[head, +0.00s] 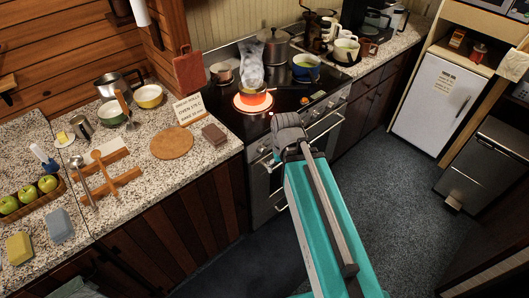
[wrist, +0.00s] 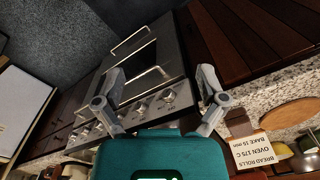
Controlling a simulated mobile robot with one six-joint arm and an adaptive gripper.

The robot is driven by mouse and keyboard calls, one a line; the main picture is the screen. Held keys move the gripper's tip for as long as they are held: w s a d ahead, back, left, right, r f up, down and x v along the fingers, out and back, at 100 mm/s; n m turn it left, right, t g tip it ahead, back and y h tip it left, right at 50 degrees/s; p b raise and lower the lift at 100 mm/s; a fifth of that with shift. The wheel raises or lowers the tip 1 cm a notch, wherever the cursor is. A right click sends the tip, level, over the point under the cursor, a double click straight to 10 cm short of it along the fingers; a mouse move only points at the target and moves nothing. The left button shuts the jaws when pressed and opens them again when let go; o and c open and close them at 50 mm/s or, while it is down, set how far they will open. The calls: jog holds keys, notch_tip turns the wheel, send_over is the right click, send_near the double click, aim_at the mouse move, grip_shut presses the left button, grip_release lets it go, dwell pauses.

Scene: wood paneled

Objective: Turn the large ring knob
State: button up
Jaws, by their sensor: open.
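The stove's front panel carries a row of knobs, seen slanting across the wrist view. The knob nearest my gripper there is a silver round one (wrist: 168,97), between my fingers in the picture. More knobs (wrist: 98,126) run to the lower left; which one is the large ring knob I cannot tell surely. In the head view, my arm hides the middle of the panel, and one knob (head: 263,148) shows left of it. My gripper (wrist: 160,72) is open and empty, its two fingers spread wide in front of the stove. It also shows at the stove front in the head view (head: 288,123).
The oven door (wrist: 135,58) with its bar handles is shut. A pot (head: 254,102) sits on a glowing burner with whitish steam above. A sign (wrist: 255,150) reads bread rolls, oven 175 C, bake 15 min. The floor (head: 400,215) right of my arm is clear.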

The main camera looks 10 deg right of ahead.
jog(key=w+a+f+m+t+y+b, duration=0.2)
jog(key=w+a+f+m+y+b, duration=0.15)
jog(key=f+b, duration=0.6)
jog(key=m+t+y+b, duration=0.5)
jog(key=m+t+b, duration=0.9)
jog(key=m+b, duration=1.2)
send_near(265, 152)
jog(key=shift+s+d+r+n+b, duration=0.1)
jog(key=shift+s+d+n+b, duration=0.45)
jog(key=shift+n+b, duration=0.4)
jog(key=shift+s+d+r+n+b, duration=0.1)
jog(key=shift+s+d+n+b, duration=0.25)
jog(key=shift+s+n+b, duration=0.5)
jog(key=shift+w, duration=0.15)
jog(key=x, duration=1.3)
jog(key=shift+w+a+f, duration=0.2)
jog(key=shift+a, duration=0.15)
